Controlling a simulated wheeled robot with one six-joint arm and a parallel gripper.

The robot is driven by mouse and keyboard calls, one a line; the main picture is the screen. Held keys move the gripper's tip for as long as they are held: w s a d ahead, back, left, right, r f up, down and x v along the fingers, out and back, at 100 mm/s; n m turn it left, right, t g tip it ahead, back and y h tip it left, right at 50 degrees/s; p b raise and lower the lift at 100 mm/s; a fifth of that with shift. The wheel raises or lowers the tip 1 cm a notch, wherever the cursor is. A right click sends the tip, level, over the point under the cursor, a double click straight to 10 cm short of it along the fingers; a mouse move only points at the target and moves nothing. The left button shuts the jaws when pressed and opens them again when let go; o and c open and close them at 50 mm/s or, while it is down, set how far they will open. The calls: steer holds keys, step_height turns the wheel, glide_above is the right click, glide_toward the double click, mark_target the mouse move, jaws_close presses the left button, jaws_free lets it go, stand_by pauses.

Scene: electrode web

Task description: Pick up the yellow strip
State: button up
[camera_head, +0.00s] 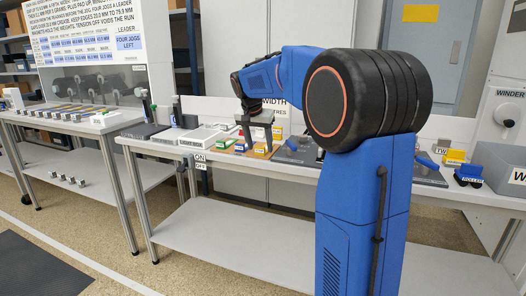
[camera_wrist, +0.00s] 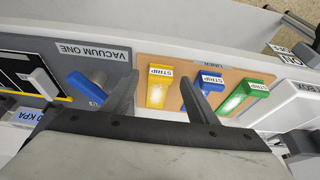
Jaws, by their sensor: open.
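The yellow strip (camera_wrist: 158,88) lies on a tan board (camera_wrist: 185,65) in the wrist view, with a white STRIP label at its upper end. A blue strip (camera_wrist: 211,82) and a green strip (camera_wrist: 248,93) lie to its right. My gripper (camera_wrist: 158,104) is open and empty, with one finger on each side of the yellow strip in the picture. The right finger covers part of the blue strip. I cannot tell how high the fingers are above the board. In the head view my gripper (camera_head: 257,134) points down over the bench.
A grey VACUUM ONE plate (camera_wrist: 80,60) with a blue handle (camera_wrist: 86,88) lies left of the board, close to the left finger. A white box (camera_wrist: 290,105) stands to the right. In the head view, a WINDER machine (camera_head: 503,110) stands far right.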

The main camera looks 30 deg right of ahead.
steer(key=c, duration=1.1)
